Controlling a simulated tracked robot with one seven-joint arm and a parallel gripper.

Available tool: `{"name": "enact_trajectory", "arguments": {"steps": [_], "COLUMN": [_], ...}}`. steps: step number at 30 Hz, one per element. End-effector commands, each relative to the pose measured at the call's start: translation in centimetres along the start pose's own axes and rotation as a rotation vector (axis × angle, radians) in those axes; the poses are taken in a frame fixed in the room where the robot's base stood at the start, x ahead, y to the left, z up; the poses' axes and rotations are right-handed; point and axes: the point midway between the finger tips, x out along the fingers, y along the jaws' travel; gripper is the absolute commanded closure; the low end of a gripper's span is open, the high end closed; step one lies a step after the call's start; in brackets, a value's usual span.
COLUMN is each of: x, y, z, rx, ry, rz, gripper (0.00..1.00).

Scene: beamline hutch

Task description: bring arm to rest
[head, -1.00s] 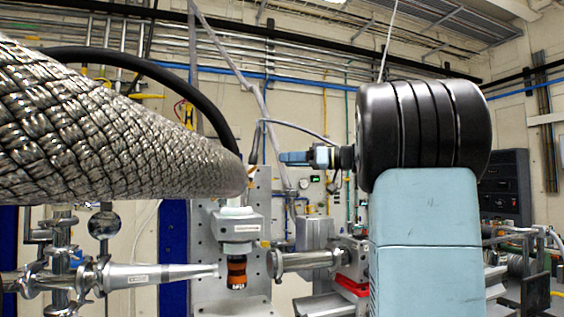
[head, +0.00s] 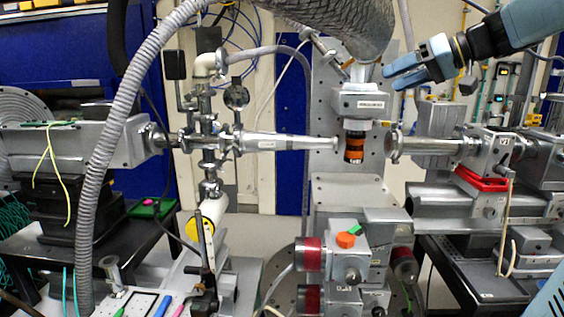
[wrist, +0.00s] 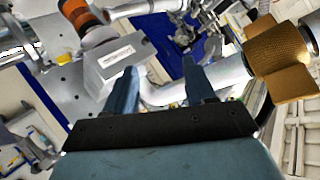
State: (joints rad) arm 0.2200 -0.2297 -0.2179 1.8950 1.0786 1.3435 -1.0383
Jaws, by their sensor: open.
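My gripper (head: 392,75) is at the upper right of the head view, pointing left. Its blue fingers are apart with nothing between them. It is beside the grey block (head: 361,103) with the black and orange cylinder (head: 354,142) under it. In the wrist view my gripper (wrist: 160,75) shows its two blue fingers spread. The left finger looks close to the grey block (wrist: 118,62); I cannot tell whether they touch. A pale pipe runs behind the fingers.
A braided metal hose (head: 345,25) hangs above the block. Beam pipes (head: 290,142) run left and right of the cylinder. A ribbed grey hose (head: 110,150) arches at the left. An orange-capped valve (head: 346,240) stands below. A gold-coloured part (wrist: 276,60) is right of the fingers in the wrist view.

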Motion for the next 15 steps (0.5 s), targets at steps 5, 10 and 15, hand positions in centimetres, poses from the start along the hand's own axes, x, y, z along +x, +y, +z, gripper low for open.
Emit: {"name": "enact_trajectory", "arguments": {"steps": [5, 10, 15], "x": [2.1, 2.8, 2.4], "y": [-2.8, -4.1, -4.3], "z": [8.8, 16.8, 23.9], "rx": [0.129, 0.199, 0.211], "ry": [-0.194, -0.326, -0.389], "rz": [0.148, 0.339, 0.550], "gripper": [0.45, 0.45, 0.45]}}
